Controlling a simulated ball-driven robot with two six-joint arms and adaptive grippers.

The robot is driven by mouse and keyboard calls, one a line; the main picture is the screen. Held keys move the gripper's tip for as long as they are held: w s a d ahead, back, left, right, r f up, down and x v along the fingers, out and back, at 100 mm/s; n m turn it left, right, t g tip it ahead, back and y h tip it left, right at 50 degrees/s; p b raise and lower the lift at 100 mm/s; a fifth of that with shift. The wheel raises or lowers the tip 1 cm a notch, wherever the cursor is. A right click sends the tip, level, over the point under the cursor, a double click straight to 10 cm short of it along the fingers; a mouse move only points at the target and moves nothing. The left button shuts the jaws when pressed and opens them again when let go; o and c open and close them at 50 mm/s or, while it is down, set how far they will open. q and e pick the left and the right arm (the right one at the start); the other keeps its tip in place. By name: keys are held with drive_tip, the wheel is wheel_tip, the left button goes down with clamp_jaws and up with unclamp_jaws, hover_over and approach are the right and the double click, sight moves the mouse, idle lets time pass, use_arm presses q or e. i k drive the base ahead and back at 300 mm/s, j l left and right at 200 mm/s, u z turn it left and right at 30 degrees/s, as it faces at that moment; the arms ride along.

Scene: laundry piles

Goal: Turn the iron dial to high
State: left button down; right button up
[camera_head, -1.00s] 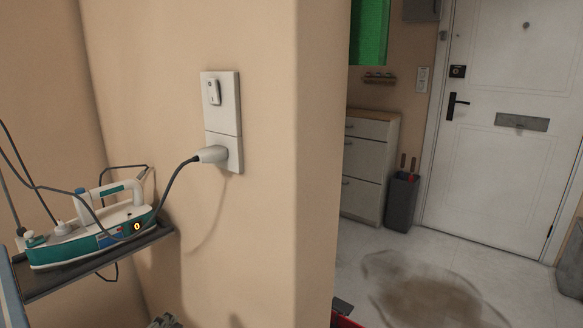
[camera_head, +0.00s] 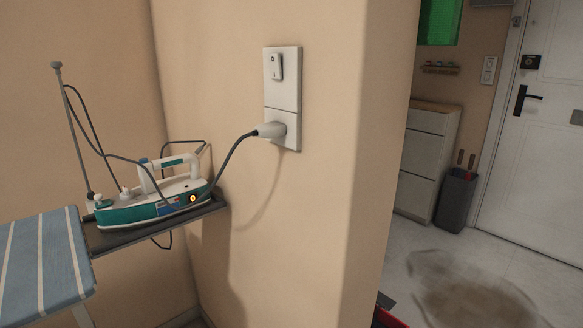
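A teal and white iron (camera_head: 155,200) sits on a dark tray (camera_head: 160,234) at the end of the ironing board, left of the wall corner. A small dark display with a glowing "0" (camera_head: 193,198) shows on the iron's right end; a separate dial cannot be made out. The iron's cord runs to a plug (camera_head: 270,130) in the wall socket (camera_head: 283,98), which has a switch above it. Neither of my grippers is in view.
The blue striped ironing board (camera_head: 42,262) fills the lower left, with a thin upright pole (camera_head: 72,130) holding the cord. The wall corner juts out mid-view. Beyond it are a white cabinet (camera_head: 425,160), a grey bin (camera_head: 455,200), a door and open floor with a brown stain (camera_head: 470,290).

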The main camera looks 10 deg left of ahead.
sight(126, 194)
drive_tip(key=u, duration=1.25)
